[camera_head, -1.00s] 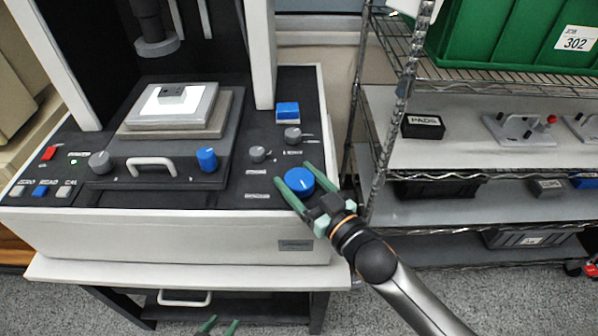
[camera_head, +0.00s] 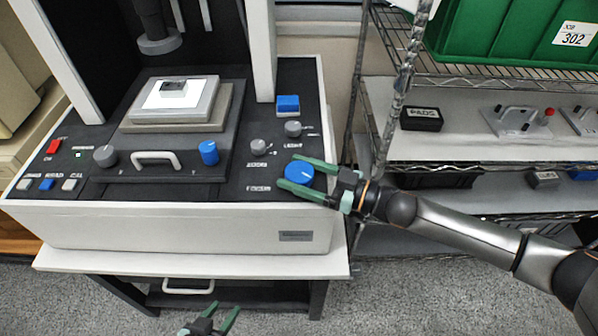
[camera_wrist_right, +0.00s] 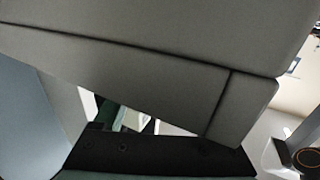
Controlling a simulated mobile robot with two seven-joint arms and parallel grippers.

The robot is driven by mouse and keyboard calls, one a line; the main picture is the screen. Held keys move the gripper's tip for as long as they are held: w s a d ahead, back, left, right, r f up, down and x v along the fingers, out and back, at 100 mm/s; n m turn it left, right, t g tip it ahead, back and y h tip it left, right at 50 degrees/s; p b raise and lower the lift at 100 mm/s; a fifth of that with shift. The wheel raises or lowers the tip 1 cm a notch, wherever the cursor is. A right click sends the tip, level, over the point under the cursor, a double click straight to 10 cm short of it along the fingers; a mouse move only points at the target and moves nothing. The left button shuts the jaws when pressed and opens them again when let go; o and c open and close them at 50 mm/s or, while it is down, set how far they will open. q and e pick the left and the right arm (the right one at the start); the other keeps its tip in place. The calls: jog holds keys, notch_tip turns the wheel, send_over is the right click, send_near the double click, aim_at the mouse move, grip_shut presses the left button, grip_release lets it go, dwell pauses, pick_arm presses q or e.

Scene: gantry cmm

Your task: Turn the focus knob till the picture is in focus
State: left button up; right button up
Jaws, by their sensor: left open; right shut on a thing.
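The large blue knob (camera_head: 299,172) sits on the dark top panel near the machine's right front corner, with a white mark on its top. My left gripper (camera_head: 213,318) is open and empty at the bottom edge, below the machine's front. The right wrist view shows mostly grey surfaces, and I cannot make out the knob there. No focus picture is visible.
Two smaller grey knobs (camera_head: 259,146) (camera_head: 293,129) and a blue switch (camera_head: 288,104) are behind the blue knob. A stage (camera_head: 178,113) with a small part (camera_head: 173,88) stands left, under the lens (camera_head: 157,38). A wire shelf (camera_head: 480,166) stands close on the right.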

jog(key=shift+r, duration=0.15)
jog(key=o, duration=1.3)
jog(key=b+v, duration=0.1)
jog(key=v, duration=1.1)
jog(key=shift+d, duration=0.25)
